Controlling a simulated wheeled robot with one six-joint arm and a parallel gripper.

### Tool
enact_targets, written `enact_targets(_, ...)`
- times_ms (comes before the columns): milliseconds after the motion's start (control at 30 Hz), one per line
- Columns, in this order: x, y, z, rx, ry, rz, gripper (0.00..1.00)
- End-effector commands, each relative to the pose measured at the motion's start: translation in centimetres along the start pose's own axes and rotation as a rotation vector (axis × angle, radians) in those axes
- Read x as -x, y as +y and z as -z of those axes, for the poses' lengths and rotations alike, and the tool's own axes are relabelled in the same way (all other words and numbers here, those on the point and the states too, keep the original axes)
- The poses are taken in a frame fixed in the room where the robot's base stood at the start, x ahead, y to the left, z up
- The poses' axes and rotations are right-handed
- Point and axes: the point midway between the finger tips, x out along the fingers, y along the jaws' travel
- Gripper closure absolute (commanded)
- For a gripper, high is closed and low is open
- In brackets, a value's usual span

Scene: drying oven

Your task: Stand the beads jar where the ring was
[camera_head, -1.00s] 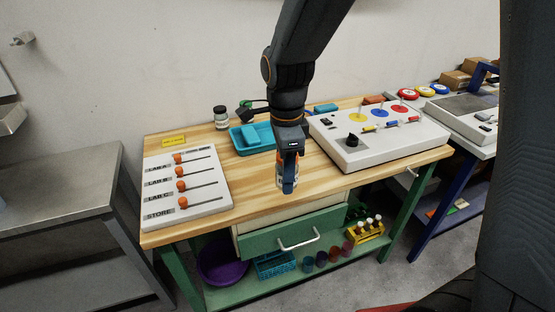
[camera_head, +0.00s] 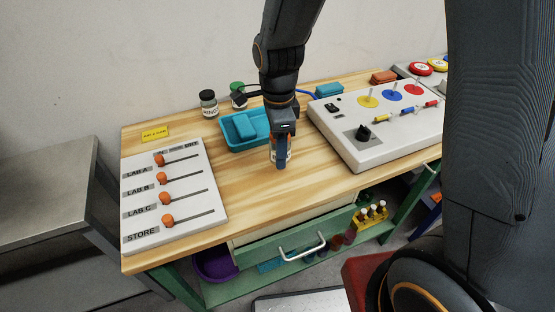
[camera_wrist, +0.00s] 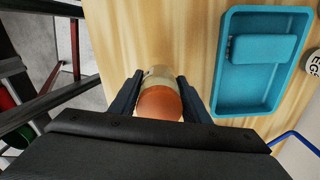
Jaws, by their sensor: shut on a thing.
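My gripper (camera_head: 281,160) is shut on a small jar with an orange lid (camera_wrist: 160,104). It hangs over the wooden table, between the blue tray and the grey control box. In the wrist view the jar sits between both fingers, lid towards the camera. Its label is too small to read, so I cannot confirm that it is the beads jar. A dark-lidded jar (camera_head: 208,104) stands at the back left of the table. A green-lidded jar (camera_head: 238,97) stands to its right, partly behind the arm's cable. I see no ring by itself.
A blue tray (camera_head: 228,143) holding a blue block (camera_head: 243,127) lies behind the gripper. A slider panel (camera_head: 174,235) fills the table's left, with a yellow label (camera_head: 155,134) behind it. A control box (camera_head: 350,150) stands at right. The table front (camera_head: 245,205) is bare.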

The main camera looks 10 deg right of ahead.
Motion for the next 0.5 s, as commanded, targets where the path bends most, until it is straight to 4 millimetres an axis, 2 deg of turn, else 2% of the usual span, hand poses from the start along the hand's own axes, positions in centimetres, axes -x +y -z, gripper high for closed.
enact_targets(167,-1.3,0.1,-0.1,0.002,0.0,-0.002,0.81)
enact_targets(400,-4.1,0.1,-0.2,0.004,0.0,-0.001,0.81)
enact_targets(500,-4.6,0.0,-0.2,0.004,0.0,0.0,0.81)
